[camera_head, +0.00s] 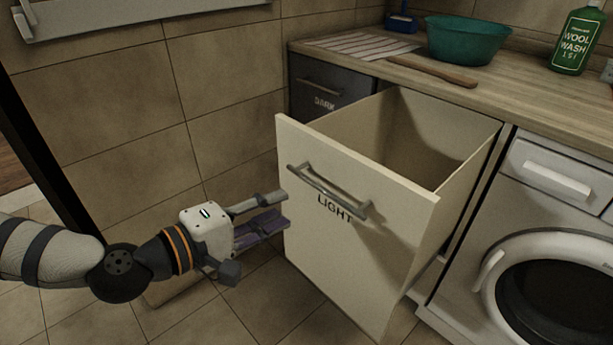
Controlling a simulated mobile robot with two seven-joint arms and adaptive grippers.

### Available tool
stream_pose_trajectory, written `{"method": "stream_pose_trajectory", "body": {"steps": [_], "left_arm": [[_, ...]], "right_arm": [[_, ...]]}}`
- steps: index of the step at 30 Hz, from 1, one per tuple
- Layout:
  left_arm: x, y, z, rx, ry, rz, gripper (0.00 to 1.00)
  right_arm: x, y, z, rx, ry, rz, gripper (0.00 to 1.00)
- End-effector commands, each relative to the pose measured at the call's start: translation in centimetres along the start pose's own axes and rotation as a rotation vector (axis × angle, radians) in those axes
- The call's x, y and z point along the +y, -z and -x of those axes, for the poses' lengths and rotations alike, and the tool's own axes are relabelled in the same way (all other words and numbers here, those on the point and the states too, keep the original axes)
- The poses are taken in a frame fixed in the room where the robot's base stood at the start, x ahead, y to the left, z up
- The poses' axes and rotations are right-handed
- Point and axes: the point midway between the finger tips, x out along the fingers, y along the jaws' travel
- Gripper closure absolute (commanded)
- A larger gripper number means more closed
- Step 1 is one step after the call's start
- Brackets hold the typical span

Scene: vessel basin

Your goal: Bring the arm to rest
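My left gripper (248,236) comes in from the left, low over the tiled floor. Its fingers look spread apart, with no object clearly held between them. It is beside the left edge of the pulled-out cream drawer marked LIGHT (385,240); whether a fingertip touches the panel I cannot tell. The drawer's bar handle (328,192) is free of the gripper. The visible inside of the drawer looks empty; its bottom is hidden. A purplish flat thing (262,228) shows by the fingers, partly covered and hard to identify. My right gripper is not in view.
A dark drawer marked DARK (318,88) is behind. The wooden counter (520,98) holds a teal basin (467,40), a wooden paddle-like piece (432,70), a striped cloth (360,45) and a green wool-wash bottle (577,40). A washing machine (520,205) stands at right.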

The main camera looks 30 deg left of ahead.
Motion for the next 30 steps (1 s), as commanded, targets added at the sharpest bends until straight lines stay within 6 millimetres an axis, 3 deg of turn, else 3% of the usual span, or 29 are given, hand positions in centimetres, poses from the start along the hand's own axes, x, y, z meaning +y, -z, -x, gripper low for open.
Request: {"method": "stream_pose_trajectory", "body": {"steps": [2, 5, 8, 11, 13, 15, 18, 21, 24, 30], "left_arm": [[-0.1, -0.2, 0.0, -0.005, 0.006, -0.002, 0.70], [-2.2, -2.3, -0.1, -0.071, 0.092, -0.026, 0.70], [-7.5, -6.9, 0.9, -0.219, 0.300, -0.092, 0.70], [-14.1, -11.5, 4.6, -0.396, 0.561, -0.199, 0.70], [-18.4, -13.8, 8.6, -0.523, 0.745, -0.299, 0.70], [-22.1, -15.0, 13.2, -0.647, 0.921, -0.419, 0.70], [-25.4, -15.0, 19.2, -0.799, 1.120, -0.600, 0.70], [-27.0, -14.1, 23.2, -0.902, 1.245, -0.751, 0.70], [-27.6, -13.3, 25.1, -0.957, 1.305, -0.840, 0.70], [-27.8, -13.1, 25.7, -0.975, 1.326, -0.866, 0.70]], "right_arm": [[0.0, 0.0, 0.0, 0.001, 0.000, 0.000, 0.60], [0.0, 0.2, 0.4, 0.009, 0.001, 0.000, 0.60], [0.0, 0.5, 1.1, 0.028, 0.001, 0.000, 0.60], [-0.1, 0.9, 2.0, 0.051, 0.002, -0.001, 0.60], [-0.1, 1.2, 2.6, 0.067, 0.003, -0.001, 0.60], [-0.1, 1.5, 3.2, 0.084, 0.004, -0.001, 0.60], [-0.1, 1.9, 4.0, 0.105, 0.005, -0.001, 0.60], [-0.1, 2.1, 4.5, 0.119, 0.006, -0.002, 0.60], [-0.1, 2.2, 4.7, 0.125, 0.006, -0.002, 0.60], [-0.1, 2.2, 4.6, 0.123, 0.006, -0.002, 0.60]]}}
